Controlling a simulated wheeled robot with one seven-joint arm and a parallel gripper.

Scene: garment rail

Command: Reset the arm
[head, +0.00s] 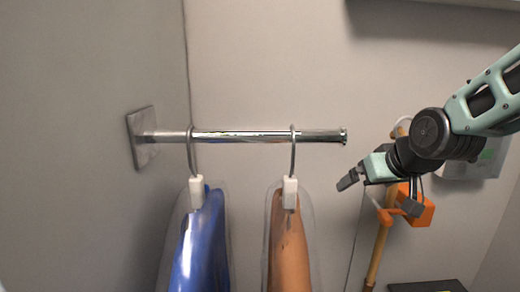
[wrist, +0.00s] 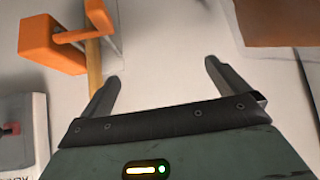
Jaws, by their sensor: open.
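My gripper (head: 380,197) is at the right of the head view, to the right of the rail's free end and lower than it. Its two fingers are spread apart and nothing is between them. In the wrist view the open gripper (wrist: 160,85) shows against a pale wall. My arm reaches in from the upper right of the head view.
A chrome rail (head: 245,136) projects from a wall plate (head: 143,137). A blue garment (head: 203,245) and an orange-brown garment (head: 288,240) hang on it, in clear covers. An orange block (head: 418,205) and a wooden pole (head: 377,255) stand behind my gripper.

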